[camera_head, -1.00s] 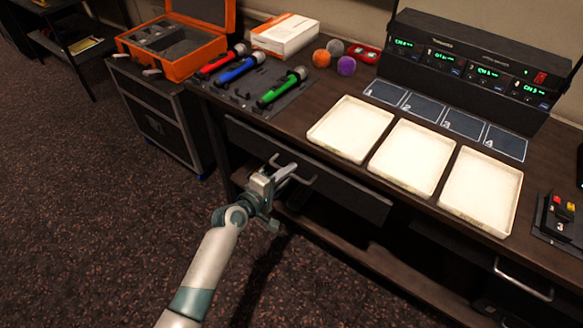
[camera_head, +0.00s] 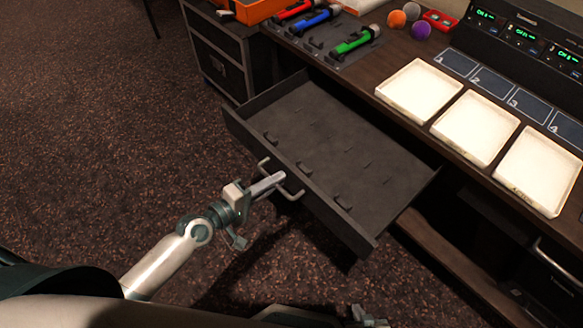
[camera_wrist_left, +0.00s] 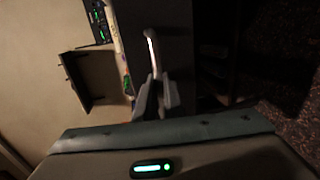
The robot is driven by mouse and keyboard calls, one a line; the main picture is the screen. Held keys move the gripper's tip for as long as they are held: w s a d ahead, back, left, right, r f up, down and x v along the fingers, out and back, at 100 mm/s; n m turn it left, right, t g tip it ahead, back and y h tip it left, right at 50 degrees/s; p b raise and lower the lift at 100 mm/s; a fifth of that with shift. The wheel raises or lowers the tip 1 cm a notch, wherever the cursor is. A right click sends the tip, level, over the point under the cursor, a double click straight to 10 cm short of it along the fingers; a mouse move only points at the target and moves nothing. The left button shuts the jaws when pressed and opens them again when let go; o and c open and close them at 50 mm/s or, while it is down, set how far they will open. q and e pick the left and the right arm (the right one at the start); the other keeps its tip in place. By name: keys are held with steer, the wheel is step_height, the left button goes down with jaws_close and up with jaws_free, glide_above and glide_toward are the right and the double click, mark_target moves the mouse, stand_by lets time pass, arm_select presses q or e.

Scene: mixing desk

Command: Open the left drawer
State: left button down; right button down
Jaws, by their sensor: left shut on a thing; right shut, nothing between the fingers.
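The left drawer (camera_head: 345,135) is pulled well out from under the desk, and its dark inside shows in the head view. Several small dark cable-like clips lie inside. My left gripper (camera_head: 277,181) is shut on the metal handle (camera_head: 292,195) at the drawer's front. In the left wrist view the two fingers (camera_wrist_left: 157,95) close around the bright handle (camera_wrist_left: 152,48). My right gripper (camera_head: 366,317) is partly in view at the bottom edge of the head view, shut and empty, away from the drawer.
Three white trays (camera_head: 432,62) and red, blue and green microphones (camera_head: 355,40) are on the desk top. A black case (camera_head: 222,52) stands left of the drawer. A second drawer handle (camera_head: 552,258) is at the right. The carpet (camera_head: 110,130) at left is clear.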

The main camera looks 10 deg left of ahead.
arm_select(q)
steer(key=shift+v, duration=0.9)
arm_select(e)
steer(key=shift+s+d+f, duration=0.15)
arm_select(q)
steer(key=shift+f, duration=0.2)
steer(key=c, duration=2.1)
jaws_free()
steer(key=shift+s+a, duration=0.1)
